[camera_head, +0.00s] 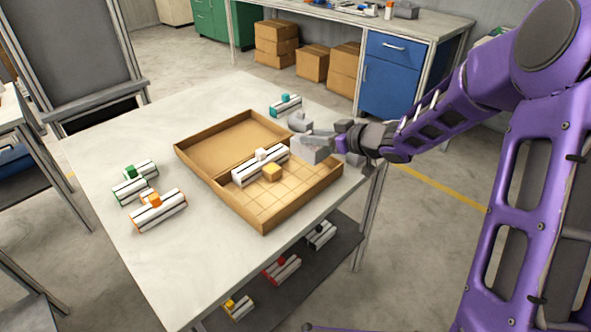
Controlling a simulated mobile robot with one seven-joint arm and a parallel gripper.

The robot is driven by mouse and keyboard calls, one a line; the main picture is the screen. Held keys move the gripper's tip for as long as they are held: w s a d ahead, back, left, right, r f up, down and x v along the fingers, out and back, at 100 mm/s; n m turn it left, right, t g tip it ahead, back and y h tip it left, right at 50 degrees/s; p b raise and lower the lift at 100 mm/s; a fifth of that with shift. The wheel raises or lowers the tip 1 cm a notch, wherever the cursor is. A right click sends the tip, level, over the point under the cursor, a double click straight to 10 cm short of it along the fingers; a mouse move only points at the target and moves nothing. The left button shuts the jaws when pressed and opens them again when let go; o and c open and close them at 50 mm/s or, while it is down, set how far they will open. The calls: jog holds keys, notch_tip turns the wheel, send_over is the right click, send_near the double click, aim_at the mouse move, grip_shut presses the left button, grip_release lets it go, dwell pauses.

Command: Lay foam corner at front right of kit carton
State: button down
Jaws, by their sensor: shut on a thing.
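The kit carton (222,188) is a shallow open cardboard box on the pale table, with a grid marked on the floor of its near right part. A long white piece with dark stripes and a white knob (262,164) lies across its middle. My gripper (318,139) reaches in from the right at the carton's right rim.
A small pale grey knobbed piece (299,121) stands behind my gripper. A teal-knobbed striped piece (286,104) lies farther back. Green-knobbed (133,184) and orange-knobbed (158,210) pieces lie left. Several more sit on the lower shelf (285,290). The table's front is clear.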

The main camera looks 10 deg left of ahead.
aim_at(320, 160)
notch_tip(320, 160, down, 7)
jog(key=shift+f+b, duration=0.2)
jog(key=shift+b, duration=0.75)
jog(key=shift+f, duration=0.15)
jog(key=c, duration=0.5)
grip_release()
jog(key=shift+c, duration=0.2)
jog(key=shift+d+r, duration=0.1)
jog(key=shift+r, duration=0.2)
jog(key=p+v, duration=0.2)
jog(key=v, duration=0.9)
jog(key=shift+s+d, duration=0.3)
jog(key=shift+s, duration=0.05)
